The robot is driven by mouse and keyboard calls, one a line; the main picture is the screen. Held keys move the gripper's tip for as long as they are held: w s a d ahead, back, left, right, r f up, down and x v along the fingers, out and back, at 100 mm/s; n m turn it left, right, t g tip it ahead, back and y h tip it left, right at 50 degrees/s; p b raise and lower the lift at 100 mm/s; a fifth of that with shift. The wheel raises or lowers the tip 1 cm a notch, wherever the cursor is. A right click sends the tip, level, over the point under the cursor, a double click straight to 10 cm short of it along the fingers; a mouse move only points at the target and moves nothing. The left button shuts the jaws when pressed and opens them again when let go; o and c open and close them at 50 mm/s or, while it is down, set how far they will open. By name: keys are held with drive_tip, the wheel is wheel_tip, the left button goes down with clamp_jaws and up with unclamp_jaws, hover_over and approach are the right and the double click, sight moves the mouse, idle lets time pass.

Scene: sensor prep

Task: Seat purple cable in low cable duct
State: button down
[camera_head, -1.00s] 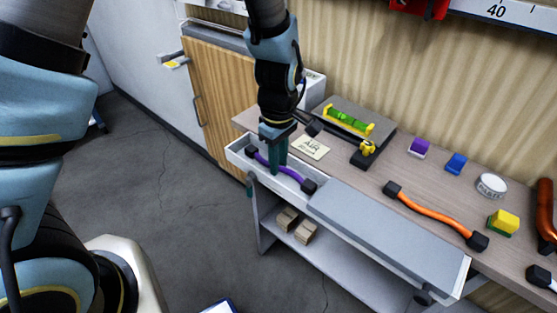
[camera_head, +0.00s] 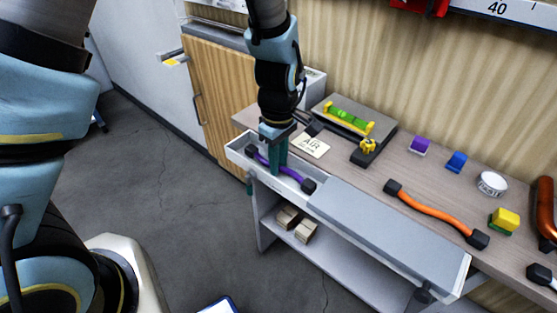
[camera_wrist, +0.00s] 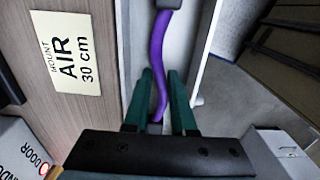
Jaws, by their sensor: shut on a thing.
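The purple cable (camera_head: 285,170) with black end plugs lies along the open left part of the white low cable duct (camera_head: 240,151) on the bench's front edge. Both plugs appear within the duct's walls in the head view. My gripper (camera_head: 277,168) points down into the duct, its green fingers shut on the purple cable. In the wrist view the cable (camera_wrist: 157,52) runs up from between the fingers (camera_wrist: 160,98) along the white duct floor (camera_wrist: 176,60). The near plug is mostly hidden behind the gripper there.
A grey cover (camera_head: 390,232) closes the duct's right part. An orange cable (camera_head: 435,211), a purple block (camera_head: 419,146), a blue block (camera_head: 456,162), a yellow-green block (camera_head: 505,221) and a tape roll (camera_head: 492,184) stand on the bench. A level (camera_head: 349,119) and an AIR label (camera_head: 311,146) are behind the duct.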

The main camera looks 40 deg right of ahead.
drive_tip(key=shift+f, duration=0.35)
idle(0.3)
drive_tip(key=shift+c, duration=0.9)
unclamp_jaws()
drive_tip(key=shift+r+p, duration=3.1)
drive_tip(key=shift+r, duration=0.5)
drive_tip(key=w+a+r+m, duration=0.1)
drive_tip(key=w+a+r, duration=0.4)
drive_tip(key=a, duration=0.4)
drive_tip(key=w+a+r+m, duration=0.1)
drive_tip(key=w+a+r, duration=0.2)
drive_tip(key=w+a, duration=0.55)
drive_tip(key=a+r+m, duration=0.1)
drive_tip(key=a+r, duration=0.1)
drive_tip(key=a, duration=0.7)
drive_tip(key=a+r+m+t, duration=0.1)
drive_tip(key=a+r, duration=0.1)
drive_tip(key=a, duration=0.6)
drive_tip(key=shift+s+a+r+t, duration=0.3)
drive_tip(key=shift+a+r, duration=0.05)
drive_tip(key=shift+r, duration=0.05)
